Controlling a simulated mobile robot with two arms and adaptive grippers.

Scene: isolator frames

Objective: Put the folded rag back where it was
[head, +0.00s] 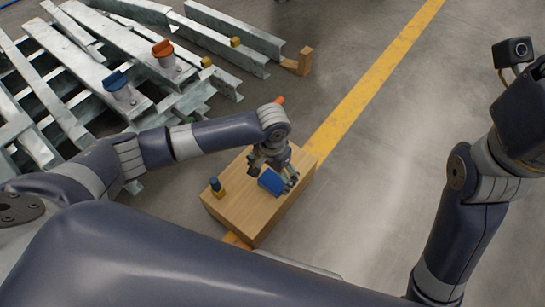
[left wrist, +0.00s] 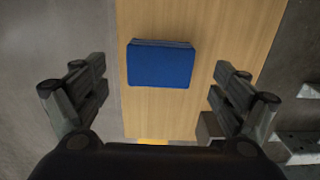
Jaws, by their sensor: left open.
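The folded rag (head: 270,182) is a flat blue block-like bundle on top of a wooden box (head: 237,212). In the left wrist view the rag (left wrist: 160,64) lies flat on the wood, ahead of and between the fingers. My left gripper (head: 272,172) is over the box beside the rag and partly overlaps it in the head view. Its fingers (left wrist: 158,92) are spread wide with nothing between the tips. Whether they touch the rag cannot be told. My right arm stands at the right; its fingers are out of frame.
A yellow floor line (head: 375,75) runs past the box. Floor at right is clear.

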